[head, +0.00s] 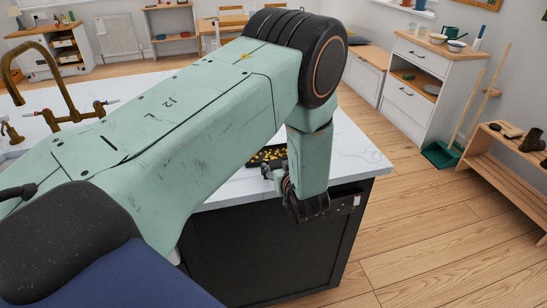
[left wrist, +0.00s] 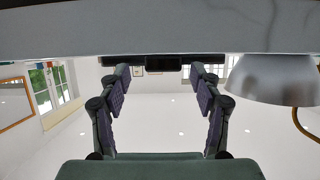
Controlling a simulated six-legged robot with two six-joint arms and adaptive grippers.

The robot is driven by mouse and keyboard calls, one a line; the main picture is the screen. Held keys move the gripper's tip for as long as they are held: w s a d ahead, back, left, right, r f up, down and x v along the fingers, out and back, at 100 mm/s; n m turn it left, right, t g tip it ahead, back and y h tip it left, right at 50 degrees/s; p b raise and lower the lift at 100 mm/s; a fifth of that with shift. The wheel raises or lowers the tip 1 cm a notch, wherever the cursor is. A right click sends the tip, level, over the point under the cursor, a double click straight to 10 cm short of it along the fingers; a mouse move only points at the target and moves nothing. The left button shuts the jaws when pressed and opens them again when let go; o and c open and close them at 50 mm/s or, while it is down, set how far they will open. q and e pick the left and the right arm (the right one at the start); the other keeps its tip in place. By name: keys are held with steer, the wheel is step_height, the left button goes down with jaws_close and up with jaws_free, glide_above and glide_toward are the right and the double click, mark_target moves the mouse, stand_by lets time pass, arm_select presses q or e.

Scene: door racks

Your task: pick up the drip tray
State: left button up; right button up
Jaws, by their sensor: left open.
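A dark, flat tray (head: 266,157) with yellow bits on it lies on the white countertop, partly hidden behind my left arm. It may be the drip tray; I cannot tell for certain. My left gripper (head: 285,188) is in front of it, near the front edge of the counter, partly hidden by its own arm. In the left wrist view, which looks upside down, the two fingers of my left gripper (left wrist: 160,85) are spread apart with nothing between the pads. A black, flat strip (left wrist: 130,61) shows beyond the fingertips against the counter. My right gripper is not in view.
The white countertop (head: 355,155) tops a dark cabinet (head: 270,250). A brass tap (head: 70,110) stands at the left. A metal bowl (left wrist: 270,80) shows at the right in the left wrist view. Wooden floor (head: 440,250) is clear at the right, before a wooden bench (head: 510,165).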

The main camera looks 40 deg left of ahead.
arm_select(q)
steer(key=shift+w+a+f, duration=0.25)
steer(key=shift+a+f, duration=0.1)
steer(key=shift+a, duration=0.4)
steer(key=shift+d+r, duration=0.25)
steer(key=shift+d, duration=0.15)
steer(key=c, duration=0.3)
steer(key=shift+a+f, duration=0.2)
steer(key=shift+a, duration=0.1)
steer(key=c, duration=0.6)
steer(key=shift+d+r, duration=0.1)
steer(key=shift+d, duration=0.15)
steer(key=c, duration=0.4)
